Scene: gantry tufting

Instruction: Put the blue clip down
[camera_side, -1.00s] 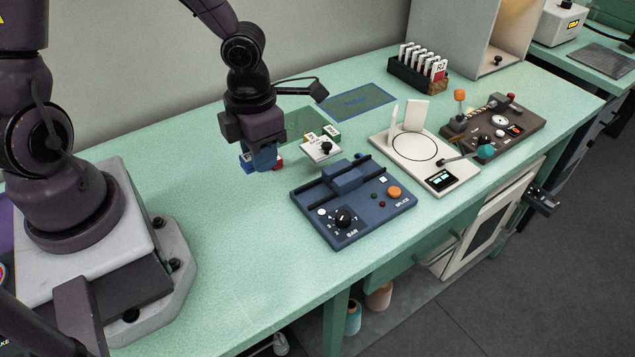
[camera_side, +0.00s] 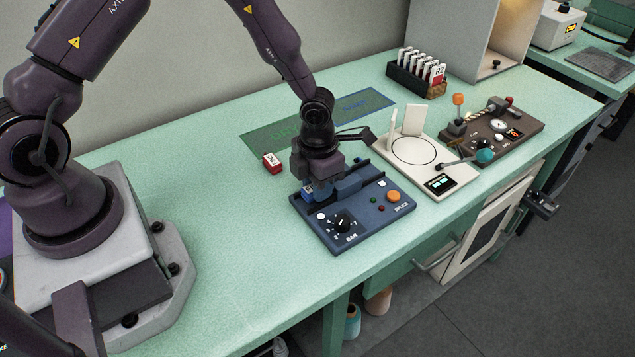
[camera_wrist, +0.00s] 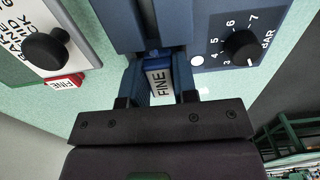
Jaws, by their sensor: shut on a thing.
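My gripper (camera_side: 311,186) points down at the left end of the blue splicer (camera_side: 347,222). A small blue part of the clip (camera_side: 308,189) shows below the gripper in the side view. The clip is beside the splicer's raised blue block, near the BAR dial (camera_wrist: 240,46). I cannot tell whether the clip touches the splicer or is just above it.
A red clip (camera_side: 272,163) lies on the bench to the left, by the green mat (camera_side: 262,144). A white block with a black knob (camera_wrist: 45,48) is near it in the wrist view. The white plate device (camera_side: 452,179) stands to the right. The front-left bench is clear.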

